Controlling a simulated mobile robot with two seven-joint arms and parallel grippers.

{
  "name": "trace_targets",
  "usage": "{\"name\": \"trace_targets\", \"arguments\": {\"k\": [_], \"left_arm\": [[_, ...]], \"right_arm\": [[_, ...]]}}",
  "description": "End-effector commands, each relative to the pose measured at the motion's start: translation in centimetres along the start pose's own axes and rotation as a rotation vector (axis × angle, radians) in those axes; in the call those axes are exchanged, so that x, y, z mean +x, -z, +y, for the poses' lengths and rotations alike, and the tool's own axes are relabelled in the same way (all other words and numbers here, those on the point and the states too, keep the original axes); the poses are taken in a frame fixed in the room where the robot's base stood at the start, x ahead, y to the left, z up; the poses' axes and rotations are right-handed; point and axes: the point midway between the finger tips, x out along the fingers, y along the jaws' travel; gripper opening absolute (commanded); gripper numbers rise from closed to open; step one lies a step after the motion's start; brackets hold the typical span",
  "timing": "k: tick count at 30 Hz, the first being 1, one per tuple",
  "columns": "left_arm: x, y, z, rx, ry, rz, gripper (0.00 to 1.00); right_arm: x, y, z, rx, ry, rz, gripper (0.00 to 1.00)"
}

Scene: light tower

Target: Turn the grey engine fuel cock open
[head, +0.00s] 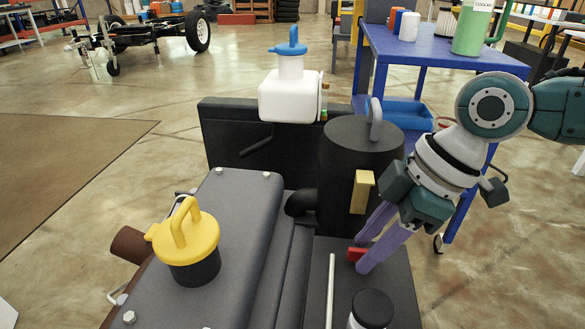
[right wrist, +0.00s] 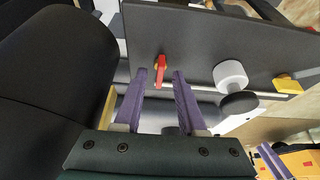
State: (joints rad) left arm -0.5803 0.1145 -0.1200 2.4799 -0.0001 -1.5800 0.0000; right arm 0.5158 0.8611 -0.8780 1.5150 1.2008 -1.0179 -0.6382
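A small red lever (head: 355,254), which looks like the fuel cock's handle, sits on the dark panel at the right side of the grey engine (head: 232,222). It also shows in the right wrist view (right wrist: 160,68). My right gripper (head: 361,254) reaches down to it with purple fingers open. In the right wrist view the fingertips (right wrist: 159,75) stand either side of the lever with gaps, and I see no contact. My left gripper is outside the head view; purple finger-like parts (right wrist: 272,162) at the lower right of the wrist view may be its fingers, their opening unclear.
A black cylinder (head: 352,170) with a yellow tab (head: 362,192) stands close beside my right gripper. A thin white rod (head: 331,285) and a black-capped jar (head: 372,308) are nearby. A yellow-capped filler (head: 190,240) and a white bottle (head: 290,95) stand on the left and back.

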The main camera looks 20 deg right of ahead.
Motion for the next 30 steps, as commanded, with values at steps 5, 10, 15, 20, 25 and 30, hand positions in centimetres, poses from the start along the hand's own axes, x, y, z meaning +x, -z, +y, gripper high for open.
{"name": "trace_targets", "arguments": {"k": [5, 10, 15, 20, 25, 30], "left_arm": [[-1.1, 0.3, -0.2, 0.005, 0.004, -0.001, 0.50], [-2.7, 0.8, -0.3, 0.009, 0.007, -0.001, 0.50], [-3.7, 1.1, -0.4, 0.009, 0.007, -0.001, 0.50], [-4.0, 1.2, -0.4, 0.009, 0.007, -0.001, 0.50], [-4.0, 1.2, -0.3, 0.008, 0.006, -0.001, 0.50], [-3.9, 1.2, -0.2, 0.004, 0.003, 0.000, 0.50]], "right_arm": [[-2.1, 0.1, 0.1, 0.001, -0.002, 0.000, 0.40], [-5.7, 0.1, 0.0, 0.000, -0.002, -0.001, 0.40], [-8.6, 0.1, 0.0, 0.000, -0.002, -0.002, 0.40], [-9.8, 0.0, 0.0, 0.000, 0.000, -0.001, 0.40], [-9.9, 0.0, 0.0, 0.000, 0.000, 0.000, 0.40], [-9.9, 0.0, 0.0, 0.000, 0.000, 0.000, 0.40]]}}
